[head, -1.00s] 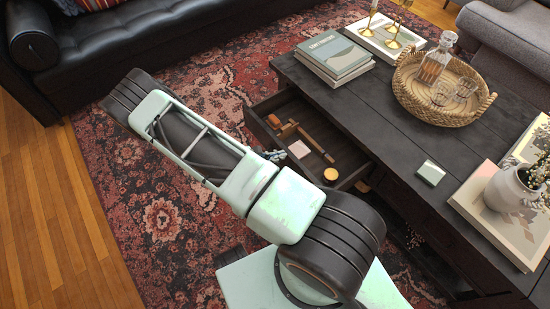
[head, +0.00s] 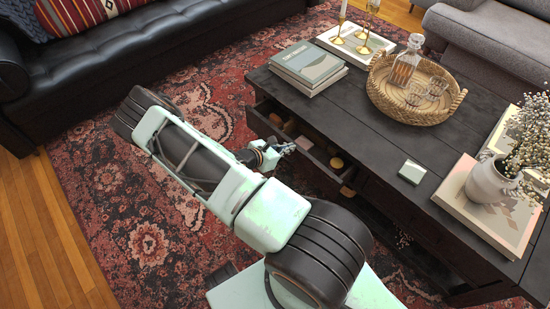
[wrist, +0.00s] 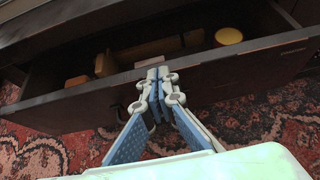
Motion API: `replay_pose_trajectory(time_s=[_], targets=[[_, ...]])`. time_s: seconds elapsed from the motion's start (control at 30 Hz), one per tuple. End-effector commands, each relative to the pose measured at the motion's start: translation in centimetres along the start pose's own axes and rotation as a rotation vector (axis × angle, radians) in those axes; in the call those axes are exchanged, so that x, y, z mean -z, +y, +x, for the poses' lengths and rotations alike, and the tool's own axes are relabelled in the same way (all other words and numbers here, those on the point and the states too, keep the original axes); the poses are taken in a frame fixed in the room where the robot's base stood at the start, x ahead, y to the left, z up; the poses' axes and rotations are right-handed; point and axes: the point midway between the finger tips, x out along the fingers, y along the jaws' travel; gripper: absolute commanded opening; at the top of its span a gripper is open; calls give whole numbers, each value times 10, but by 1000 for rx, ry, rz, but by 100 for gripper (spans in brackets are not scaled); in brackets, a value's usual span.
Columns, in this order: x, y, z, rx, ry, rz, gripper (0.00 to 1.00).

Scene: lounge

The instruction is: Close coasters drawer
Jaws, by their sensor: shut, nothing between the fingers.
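The coasters drawer (wrist: 80,99) is a dark wooden drawer in the coffee table, and it stands partly open. In the head view the drawer (head: 262,122) sticks out a short way from the table's left side. Inside, the wrist view shows a round yellow-topped item (wrist: 228,37) and several wooden pieces (wrist: 78,81). My gripper (wrist: 159,75) is shut and empty, with its fingertips at the drawer's front panel near the middle. They look to be touching it or very close. In the head view my gripper (head: 284,149) is small beside the drawer front.
The coffee table (head: 350,108) carries books (head: 308,66), a woven tray (head: 384,105) with a decanter, a pale square box (head: 412,172) and a flower vase (head: 490,182). A black sofa (head: 150,55) stands behind my arm. The patterned rug (head: 110,200) is clear at left.

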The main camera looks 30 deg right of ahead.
Motion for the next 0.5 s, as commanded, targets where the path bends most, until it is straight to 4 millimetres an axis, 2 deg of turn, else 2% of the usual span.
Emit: replay_pose_trajectory(time_s=[0.03,0.2,0.5], targets=[[-6,-1,11,3,-1,1,0],[-20,-1,36,2,1,1,0],[-32,0,57,-1,1,0,0]])
